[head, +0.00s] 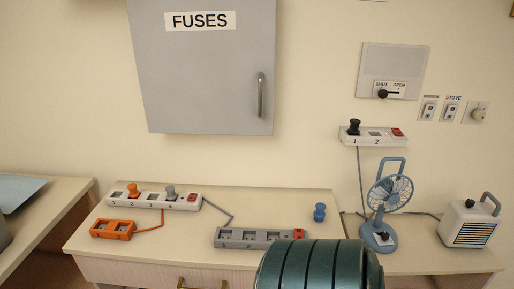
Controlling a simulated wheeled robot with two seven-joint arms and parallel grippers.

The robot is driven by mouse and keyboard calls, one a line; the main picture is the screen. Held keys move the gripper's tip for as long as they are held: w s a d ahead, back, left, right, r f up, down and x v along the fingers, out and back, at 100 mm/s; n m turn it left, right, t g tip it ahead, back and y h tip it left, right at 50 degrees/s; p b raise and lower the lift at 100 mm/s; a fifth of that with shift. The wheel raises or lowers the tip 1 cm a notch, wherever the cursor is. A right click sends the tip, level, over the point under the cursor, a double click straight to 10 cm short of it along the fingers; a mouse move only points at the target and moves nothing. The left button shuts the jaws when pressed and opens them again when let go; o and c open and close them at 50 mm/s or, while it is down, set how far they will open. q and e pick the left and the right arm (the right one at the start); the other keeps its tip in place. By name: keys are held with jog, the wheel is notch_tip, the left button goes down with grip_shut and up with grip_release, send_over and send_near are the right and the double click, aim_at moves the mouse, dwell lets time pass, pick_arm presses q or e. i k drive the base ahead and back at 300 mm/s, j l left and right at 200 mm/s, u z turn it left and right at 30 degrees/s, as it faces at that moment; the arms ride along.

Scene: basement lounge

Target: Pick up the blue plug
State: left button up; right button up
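The blue plug (319,212) stands on the pale tabletop, near the right end of the middle table. It is beside and apart from the grey power strip (227,237), to the right of that strip's red switch. Nothing holds it. Neither of my grippers shows in the head view.
A white power strip (152,201) holds an orange plug (133,189) and a grey plug (170,191). An orange strip (112,229) lies in front. A blue fan (381,237) and white heater (469,224) stand right. A grey FUSES cabinet (205,80) hangs above.

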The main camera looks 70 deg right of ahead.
aim_at(319, 214)
jog(key=z, duration=2.75)
jog(key=u, duration=1.6)
jog(key=k+l, duration=0.15)
jog(key=l, duration=0.25)
jog(key=k+l+u, duration=0.1)
jog(key=l, duration=0.3)
jog(key=k+l+u, duration=0.1)
jog(key=l, duration=0.25)
jog(key=k, duration=0.1)
